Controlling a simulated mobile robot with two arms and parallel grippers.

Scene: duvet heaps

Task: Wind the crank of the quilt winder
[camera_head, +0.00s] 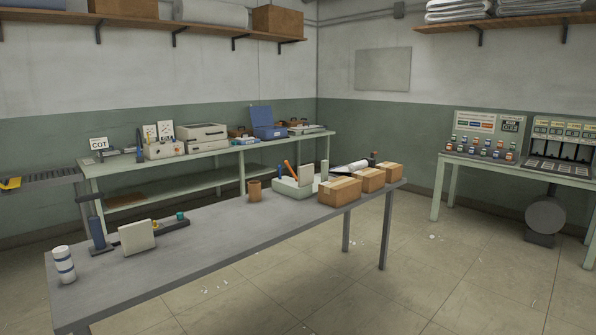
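I see no quilt winder or crank that I can make out in the head view. A grey round drum-like thing (545,216) stands on a dark base under the right table; no crank handle shows on it, and I cannot tell what it is. A blue upright device with a dark top (97,232) stands at the left of the near table; I cannot tell whether it has a crank. Neither of my grippers is in view.
The long grey near table (200,240) holds a striped cup, brown cup, tray of tools and cardboard boxes (340,191). A green bench (215,148) with devices stands behind. The right table (485,165) carries bottles and panels. Floor between tables is open, with small scraps.

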